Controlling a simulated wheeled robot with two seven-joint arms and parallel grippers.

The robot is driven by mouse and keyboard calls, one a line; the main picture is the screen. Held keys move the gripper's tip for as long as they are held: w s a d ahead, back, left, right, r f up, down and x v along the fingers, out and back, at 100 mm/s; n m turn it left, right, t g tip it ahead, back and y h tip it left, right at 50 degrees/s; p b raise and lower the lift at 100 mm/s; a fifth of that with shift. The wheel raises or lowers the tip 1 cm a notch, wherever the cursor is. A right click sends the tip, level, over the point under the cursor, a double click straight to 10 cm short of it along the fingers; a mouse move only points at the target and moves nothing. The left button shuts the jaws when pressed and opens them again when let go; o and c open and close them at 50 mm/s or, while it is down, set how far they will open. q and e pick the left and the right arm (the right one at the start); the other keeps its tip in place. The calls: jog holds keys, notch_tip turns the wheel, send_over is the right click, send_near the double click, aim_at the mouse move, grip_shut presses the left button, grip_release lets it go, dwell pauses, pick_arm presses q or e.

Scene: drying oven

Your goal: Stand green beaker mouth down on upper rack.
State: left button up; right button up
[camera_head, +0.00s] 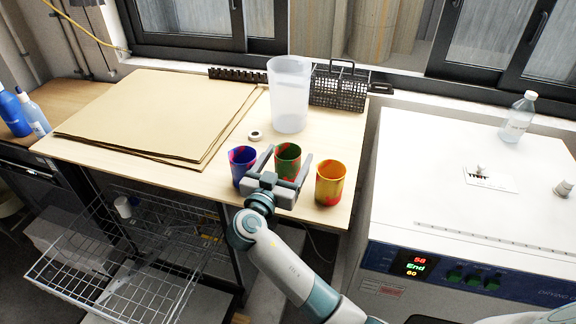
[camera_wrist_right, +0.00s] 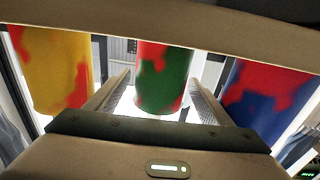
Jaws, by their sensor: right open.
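The green beaker (camera_head: 288,158) has red patches and stands upright, mouth up, on the wooden table, between a blue beaker and a yellow-orange beaker. My right gripper (camera_head: 282,167) is open, with its fingers on either side of the green beaker. In the right wrist view the green beaker (camera_wrist_right: 165,80) stands between the two fingers, with gaps beside it. The wire rack (camera_head: 150,225) is at the lower left, below table height, with a small white cup on it; a lower level is partly hidden. My left gripper is not in view.
The blue beaker (camera_head: 240,165) and the yellow-orange beaker (camera_head: 330,183) stand close on either side of my right gripper. A tall translucent container (camera_head: 289,95), a black basket (camera_head: 338,88) and a white ring (camera_head: 256,136) are behind. Brown sheets (camera_head: 160,110) cover the left. The white oven (camera_head: 470,190) is right.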

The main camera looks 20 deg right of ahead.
jog(key=shift+w+d+f, duration=0.1)
jog(key=shift+c, duration=0.9)
jog(key=c, duration=0.9)
